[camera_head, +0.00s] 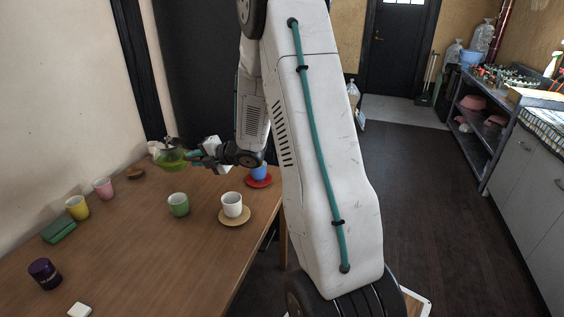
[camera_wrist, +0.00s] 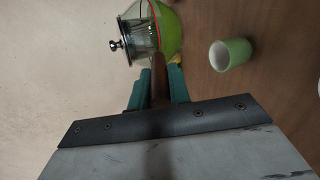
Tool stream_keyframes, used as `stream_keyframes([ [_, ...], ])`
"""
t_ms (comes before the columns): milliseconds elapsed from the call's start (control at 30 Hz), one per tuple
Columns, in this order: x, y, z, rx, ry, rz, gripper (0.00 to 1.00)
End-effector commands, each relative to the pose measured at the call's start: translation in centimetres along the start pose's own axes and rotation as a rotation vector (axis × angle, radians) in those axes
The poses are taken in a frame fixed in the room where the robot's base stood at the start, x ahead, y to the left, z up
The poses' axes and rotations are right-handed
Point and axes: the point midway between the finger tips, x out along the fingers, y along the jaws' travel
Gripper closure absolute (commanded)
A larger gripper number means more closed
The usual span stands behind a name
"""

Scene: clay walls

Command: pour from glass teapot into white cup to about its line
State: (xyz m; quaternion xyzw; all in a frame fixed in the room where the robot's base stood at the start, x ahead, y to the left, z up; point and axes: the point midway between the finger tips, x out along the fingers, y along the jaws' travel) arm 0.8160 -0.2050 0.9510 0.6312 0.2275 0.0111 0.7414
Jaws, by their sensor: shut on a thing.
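The glass teapot (camera_head: 172,158) with green liquid is at the far end of the wooden table, by the wall. My gripper (camera_head: 200,158) is shut on its handle. In the wrist view my gripper's teal fingers (camera_wrist: 157,88) close around the brown handle (camera_wrist: 159,78), and the teapot (camera_wrist: 148,30) shows its metal lid knob toward the left. The white cup (camera_head: 232,204) stands upright on a tan saucer (camera_head: 234,219), nearer and to the right of the teapot. Its inside level and line are too small to tell. The cup is not clearly visible in the wrist view.
A green cup (camera_head: 178,205) stands left of the white cup; it also shows in the wrist view (camera_wrist: 238,52). A blue cup (camera_head: 259,171) on a red saucer (camera_head: 258,182) stands behind. Yellow (camera_head: 77,208) and pink (camera_head: 103,188) cups stand at left. The table's middle (camera_head: 140,250) is clear.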

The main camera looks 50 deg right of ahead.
Motion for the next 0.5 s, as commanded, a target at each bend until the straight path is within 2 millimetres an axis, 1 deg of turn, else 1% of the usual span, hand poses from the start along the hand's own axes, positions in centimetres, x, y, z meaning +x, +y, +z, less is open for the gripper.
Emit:
stream_keyframes([
  [33, -1.6, -1.2, 2.4, -0.002, -0.006, 0.0, 1.0],
  [100, -3.6, -2.7, 4.7, -0.008, 0.003, 0.001, 1.0],
  [167, -5.4, -4.0, 6.5, -0.014, 0.01, 0.001, 1.0],
  [200, -6.7, -5.0, 7.6, -0.018, 0.016, 0.001, 1.0],
  [267, -8.7, -6.4, 9.1, -0.025, 0.023, 0.001, 1.0],
  [300, -10.1, -7.3, 9.9, -0.028, 0.028, 0.002, 1.0],
  [400, -13.3, -9.5, 11.6, -0.038, 0.04, 0.002, 1.0],
  [500, -15.9, -11.2, 12.7, -0.045, 0.051, 0.003, 1.0],
])
